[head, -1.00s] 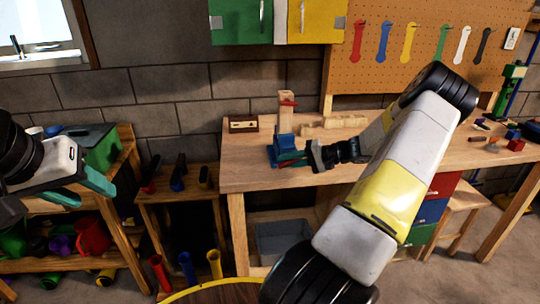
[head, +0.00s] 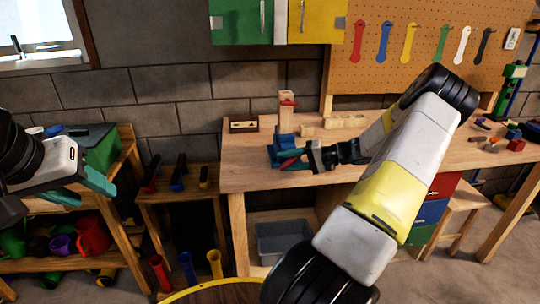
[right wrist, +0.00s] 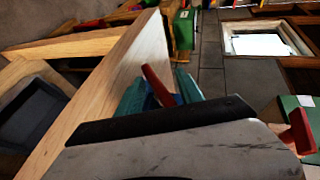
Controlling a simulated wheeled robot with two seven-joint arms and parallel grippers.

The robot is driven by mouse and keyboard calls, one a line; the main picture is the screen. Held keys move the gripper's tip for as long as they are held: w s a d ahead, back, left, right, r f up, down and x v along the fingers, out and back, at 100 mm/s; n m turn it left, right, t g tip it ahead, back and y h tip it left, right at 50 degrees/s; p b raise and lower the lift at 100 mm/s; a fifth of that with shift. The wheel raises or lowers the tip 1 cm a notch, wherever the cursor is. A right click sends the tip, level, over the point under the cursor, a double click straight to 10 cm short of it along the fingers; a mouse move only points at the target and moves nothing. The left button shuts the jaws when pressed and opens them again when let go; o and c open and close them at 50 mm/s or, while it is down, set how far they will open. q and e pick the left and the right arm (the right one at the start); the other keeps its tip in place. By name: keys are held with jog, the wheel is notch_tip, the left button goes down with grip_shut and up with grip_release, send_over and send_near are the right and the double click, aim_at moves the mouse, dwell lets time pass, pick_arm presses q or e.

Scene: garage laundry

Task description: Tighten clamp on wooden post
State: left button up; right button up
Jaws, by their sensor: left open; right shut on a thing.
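The wooden post (head: 286,117) stands upright in a blue clamp (head: 284,142) near the left end of the workbench. A red piece (head: 288,103) sits across the post near its top. My right gripper (head: 288,161) is at the front of the clamp, its teal fingers shut on a thin red handle. In the right wrist view the red handle (right wrist: 158,86) slants between the teal fingers (right wrist: 160,90). The handle's lower end is hidden by my gripper body. My left gripper (head: 94,194) is open and empty at the left, far from the clamp.
The wooden workbench (head: 240,180) holds a small level (head: 243,126), wood pieces (head: 345,121) and small items at the right. A pegboard (head: 425,60) with coloured tools stands behind. Low shelves stand at the left. A round yellow-rimmed table (head: 215,286) is in front.

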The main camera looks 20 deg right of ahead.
aim_at(295, 160)
jog(key=shift+d, duration=0.15)
jog(key=v, duration=0.7)
jog(key=shift+s+d, duration=0.2)
jog(key=shift+s, duration=0.1)
jog(key=shift+d+r, duration=0.1)
jog(key=shift+r, duration=0.05)
jog(key=s+d+r, duration=0.4)
jog(key=r, duration=0.1)
jog(key=shift+s+d+r, duration=0.3)
jog(key=shift+s+d, duration=0.05)
jog(key=shift+d, duration=0.05)
dwell(0.3)
dwell(0.3)
